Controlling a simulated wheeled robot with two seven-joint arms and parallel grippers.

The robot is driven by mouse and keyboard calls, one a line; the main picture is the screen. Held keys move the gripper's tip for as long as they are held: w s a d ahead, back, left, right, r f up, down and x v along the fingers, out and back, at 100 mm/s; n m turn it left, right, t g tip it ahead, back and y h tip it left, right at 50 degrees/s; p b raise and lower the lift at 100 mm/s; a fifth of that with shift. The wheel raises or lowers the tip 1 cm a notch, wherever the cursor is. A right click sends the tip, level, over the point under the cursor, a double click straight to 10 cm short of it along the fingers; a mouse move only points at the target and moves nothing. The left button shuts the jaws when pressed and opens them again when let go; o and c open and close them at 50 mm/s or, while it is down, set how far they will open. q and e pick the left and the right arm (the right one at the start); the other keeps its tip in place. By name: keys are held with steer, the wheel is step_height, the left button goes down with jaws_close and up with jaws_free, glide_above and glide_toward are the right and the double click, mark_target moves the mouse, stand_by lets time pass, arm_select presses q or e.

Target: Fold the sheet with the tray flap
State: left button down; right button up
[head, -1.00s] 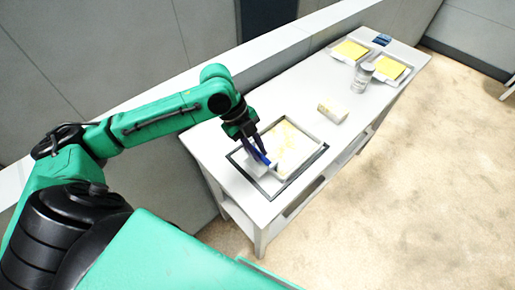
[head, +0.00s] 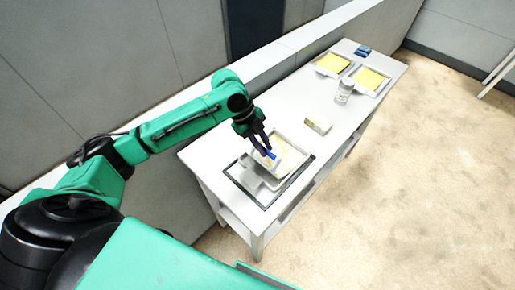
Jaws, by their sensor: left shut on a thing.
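The tray (head: 304,171) lies on the white table inside a dark frame outline. Its flap (head: 277,166) is tilted up over the tray, and its blue grip (head: 269,154) is between the fingers of my left gripper (head: 267,148), which is shut on it. The pale yellow sheet (head: 295,157) shows in the tray beyond the flap; the flap and gripper hide part of it. My right gripper is not in view.
A small cream block (head: 318,123) and a clear jar (head: 344,91) stand farther along the table. Two trays with yellow sheets (head: 333,62) (head: 370,79) and a blue item (head: 363,50) are at the far end. A low wall runs along the table's back.

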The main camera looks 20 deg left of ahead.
arm_select(q)
steer(key=shift+w+d, duration=0.15)
steer(key=shift+w, duration=0.2)
stand_by(0.3)
steer(key=c, duration=0.8)
jaws_free()
steer(key=shift+f, duration=0.1)
steer(key=shift+w+d, duration=0.1)
steer(key=shift+w, duration=0.3)
steer(key=shift+s+a+r, duration=0.1)
steer(key=shift+a+r, duration=0.15)
steer(key=shift+r, duration=0.15)
steer(key=b+v, duration=0.3)
steer(key=v, duration=1)
steer(key=shift+r, duration=0.3)
steer(key=shift+c, duration=0.3)
